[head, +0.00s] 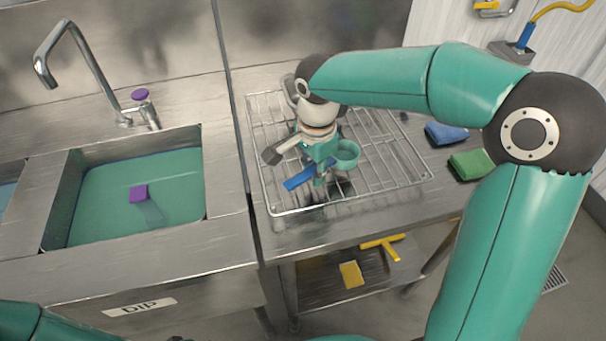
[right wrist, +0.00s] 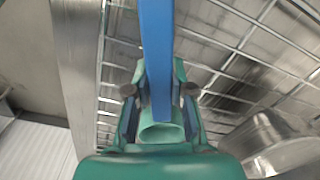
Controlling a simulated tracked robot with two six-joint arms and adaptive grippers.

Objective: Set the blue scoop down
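The blue scoop's handle (head: 300,179) slants out to the left from my right gripper (head: 322,168), over the front part of the wire rack (head: 390,186). In the right wrist view the blue handle (right wrist: 157,50) runs between the two fingers of my right gripper (right wrist: 160,95), which are closed around it. A teal round cup (head: 346,152) shows just right of the gripper, in line with the handle, and looks like the scoop's bowl. I cannot tell whether the scoop touches the rack. My left gripper is out of view.
A sink (head: 208,170) with teal water and a purple item (head: 139,193) lies to the left. Blue (head: 446,134) and green (head: 472,164) cloths or sponges lie right of the rack. Yellow items (head: 351,274) sit on the lower shelf. The rack's right side is mostly clear.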

